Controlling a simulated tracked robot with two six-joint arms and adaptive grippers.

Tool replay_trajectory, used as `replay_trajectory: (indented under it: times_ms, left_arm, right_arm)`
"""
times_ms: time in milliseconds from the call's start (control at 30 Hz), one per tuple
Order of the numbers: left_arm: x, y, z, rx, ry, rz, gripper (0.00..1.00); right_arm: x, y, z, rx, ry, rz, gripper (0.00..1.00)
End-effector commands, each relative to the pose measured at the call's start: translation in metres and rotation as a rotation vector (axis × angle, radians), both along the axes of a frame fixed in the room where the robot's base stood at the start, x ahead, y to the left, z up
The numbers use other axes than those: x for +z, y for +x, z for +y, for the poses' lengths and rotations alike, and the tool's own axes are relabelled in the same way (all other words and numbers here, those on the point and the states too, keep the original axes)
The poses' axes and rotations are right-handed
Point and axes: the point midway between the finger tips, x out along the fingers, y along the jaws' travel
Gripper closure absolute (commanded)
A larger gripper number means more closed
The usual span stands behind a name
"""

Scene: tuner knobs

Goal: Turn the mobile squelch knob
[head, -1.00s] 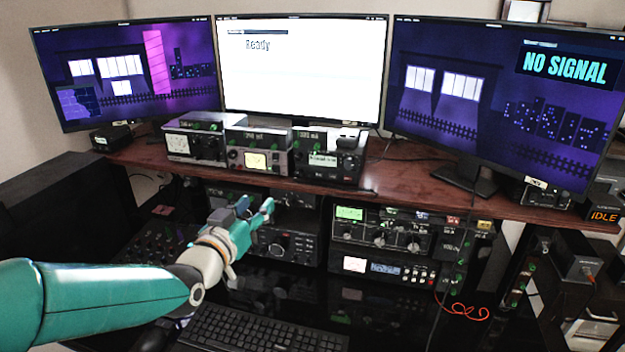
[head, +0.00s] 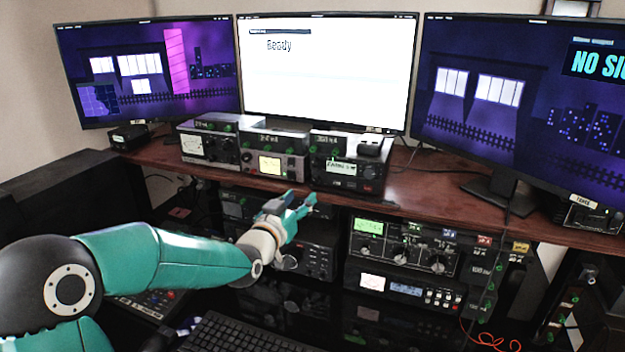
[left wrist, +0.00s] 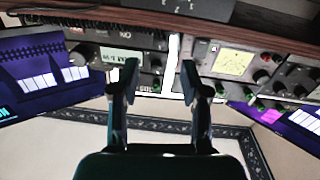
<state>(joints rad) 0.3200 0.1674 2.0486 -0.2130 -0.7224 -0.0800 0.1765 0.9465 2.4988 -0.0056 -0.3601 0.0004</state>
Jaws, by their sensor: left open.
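My left gripper (head: 299,204) is open and empty, just in front of and below the shelf's front edge. Its two spread fingers (left wrist: 157,72) also show in the left wrist view. A black radio with a small lit display (head: 347,170) stands on the shelf above and right of the gripper. It appears upside down in the left wrist view (left wrist: 103,68), with a large round knob (left wrist: 82,55) and smaller controls. I cannot read which knob is the mobile squelch. My right gripper is not in view.
A silver meter unit (head: 275,160) stands left of the black radio. Three monitors stand behind, the middle one (head: 325,75) reading "Ready". More radios (head: 400,250) sit under the wooden shelf (head: 425,195). A keyboard (head: 245,335) lies at the front.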

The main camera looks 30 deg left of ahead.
Motion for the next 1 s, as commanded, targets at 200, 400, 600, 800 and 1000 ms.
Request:
replay_trajectory:
  times_ms: [200,400,600,800,1000]
  left_arm:
    - [0.002,0.045,0.007,-0.002,0.0,0.002,0.54]
    - [0.001,0.069,0.012,-0.002,0.0,0.001,0.54]
    - [0.0,0.077,0.013,-0.003,0.0,0.001,0.54]
    - [0.0,0.077,0.013,-0.003,0.0,0.001,0.54]
    - [0.0,0.077,0.013,-0.003,0.0,0.0,0.84]
  right_arm:
    - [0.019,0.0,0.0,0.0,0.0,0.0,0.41]
    - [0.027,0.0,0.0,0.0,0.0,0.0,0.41]
    - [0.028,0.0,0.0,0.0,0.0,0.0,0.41]
    - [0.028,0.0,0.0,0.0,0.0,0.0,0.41]
    - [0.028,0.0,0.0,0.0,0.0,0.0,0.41]
